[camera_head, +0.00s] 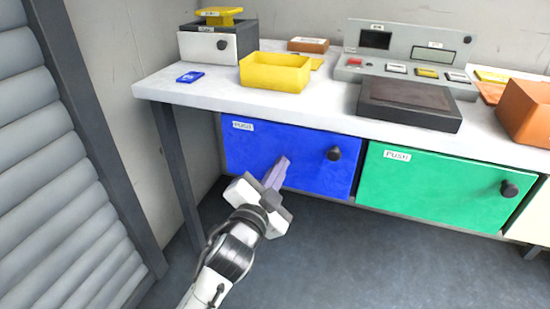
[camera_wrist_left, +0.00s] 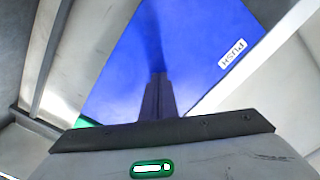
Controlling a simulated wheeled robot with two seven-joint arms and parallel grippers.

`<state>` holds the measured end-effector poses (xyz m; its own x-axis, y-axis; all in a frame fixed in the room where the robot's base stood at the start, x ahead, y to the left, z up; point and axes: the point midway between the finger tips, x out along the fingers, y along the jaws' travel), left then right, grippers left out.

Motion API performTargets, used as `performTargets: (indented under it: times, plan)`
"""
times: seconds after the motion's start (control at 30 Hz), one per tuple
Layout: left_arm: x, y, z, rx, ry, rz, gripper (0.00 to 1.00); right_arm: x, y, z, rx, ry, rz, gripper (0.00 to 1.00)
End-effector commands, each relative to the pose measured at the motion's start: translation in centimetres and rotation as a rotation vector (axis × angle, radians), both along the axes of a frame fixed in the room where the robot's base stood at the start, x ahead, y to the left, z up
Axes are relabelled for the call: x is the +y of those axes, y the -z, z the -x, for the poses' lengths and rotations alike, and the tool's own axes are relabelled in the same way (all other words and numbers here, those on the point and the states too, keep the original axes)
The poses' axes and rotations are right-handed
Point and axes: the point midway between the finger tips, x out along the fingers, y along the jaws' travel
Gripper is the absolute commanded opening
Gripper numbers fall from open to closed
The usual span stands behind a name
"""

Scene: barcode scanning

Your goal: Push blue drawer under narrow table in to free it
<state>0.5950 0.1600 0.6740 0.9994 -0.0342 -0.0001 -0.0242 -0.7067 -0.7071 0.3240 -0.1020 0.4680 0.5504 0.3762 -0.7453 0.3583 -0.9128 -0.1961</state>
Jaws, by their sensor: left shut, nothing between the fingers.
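The blue drawer (camera_head: 265,148) hangs under the left part of the narrow table (camera_head: 300,104). It has a "PUSH" label at its upper left and a dark round knob (camera_head: 334,154) at its right. My left gripper (camera_head: 281,165) is shut and empty, its fingertips at the lower middle of the drawer front. In the left wrist view the shut fingers (camera_wrist_left: 158,98) point at the blue front (camera_wrist_left: 185,50), with the label at the right. I cannot tell whether the tips touch it. My right gripper is not in view.
A green drawer (camera_head: 430,190) with its own knob sits right of the blue one. A table leg (camera_head: 178,165) stands to the left. On the table are a yellow bin (camera_head: 275,72), a blue card (camera_head: 190,77), and a scanner console (camera_head: 410,60). The floor in front is clear.

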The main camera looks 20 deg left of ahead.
Motion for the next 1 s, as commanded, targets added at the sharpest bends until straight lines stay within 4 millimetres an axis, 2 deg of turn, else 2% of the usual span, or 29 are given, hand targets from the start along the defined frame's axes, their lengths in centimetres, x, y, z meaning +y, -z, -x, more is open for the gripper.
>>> performTargets:
  times: [1.0]
  plan:
    - [-0.01, -0.04, -0.83, -0.001, -0.001, 0.0, 0.0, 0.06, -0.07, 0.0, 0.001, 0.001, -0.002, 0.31]
